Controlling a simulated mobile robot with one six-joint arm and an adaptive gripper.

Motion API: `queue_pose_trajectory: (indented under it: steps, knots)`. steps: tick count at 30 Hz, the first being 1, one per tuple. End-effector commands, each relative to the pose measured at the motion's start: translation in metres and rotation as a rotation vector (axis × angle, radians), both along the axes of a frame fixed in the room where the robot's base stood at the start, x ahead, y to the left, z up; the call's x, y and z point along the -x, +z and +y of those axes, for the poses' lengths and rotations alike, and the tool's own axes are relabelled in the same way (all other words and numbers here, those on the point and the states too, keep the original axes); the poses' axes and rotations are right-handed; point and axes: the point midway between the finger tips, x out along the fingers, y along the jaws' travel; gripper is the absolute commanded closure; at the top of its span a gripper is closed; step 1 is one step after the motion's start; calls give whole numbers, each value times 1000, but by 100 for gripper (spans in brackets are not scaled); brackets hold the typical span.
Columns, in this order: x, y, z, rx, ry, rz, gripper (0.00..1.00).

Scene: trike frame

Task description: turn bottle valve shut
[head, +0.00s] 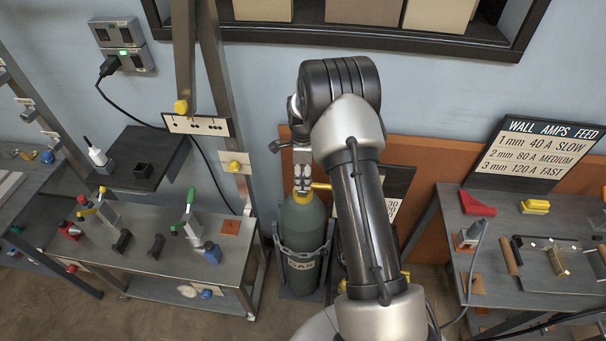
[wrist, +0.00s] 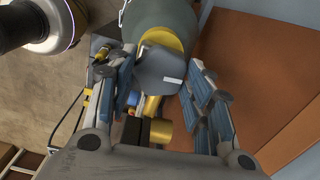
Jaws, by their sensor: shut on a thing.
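The green-grey gas bottle (head: 302,225) stands upright on the floor, held by a metal bracket; its shoulder also shows at the top of the wrist view (wrist: 165,14). A yellow collar (wrist: 172,40) surrounds its neck. The grey bottle valve knob (wrist: 160,70), with a small white mark, sits between the fingers of my gripper (wrist: 161,64). My gripper is shut on this knob. In the head view, my gripper (head: 302,186) points down over the bottle's top and hides the knob. Brass fittings (wrist: 160,131) show below the knob in the wrist view.
A bench (head: 170,255) with several small clamps and blocks stands left of the bottle. A worktable (head: 500,260) with tools stands at the right, below a wall amps sign (head: 540,150). An orange panel (head: 425,215) is behind the bottle. A metal post (head: 222,95) rises left.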

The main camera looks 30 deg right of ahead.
Motion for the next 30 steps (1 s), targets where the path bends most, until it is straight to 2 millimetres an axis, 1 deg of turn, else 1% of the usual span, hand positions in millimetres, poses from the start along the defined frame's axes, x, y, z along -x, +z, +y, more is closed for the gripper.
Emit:
queue_pose_trajectory:
  steps: [9,23,24,30]
  knots:
    - [0,0,0,0,-91,-1,77]
    - [0,0,0,0,-103,-1,77]
    - [0,0,0,0,-103,-1,51]
    - [0,0,0,0,-102,0,38]
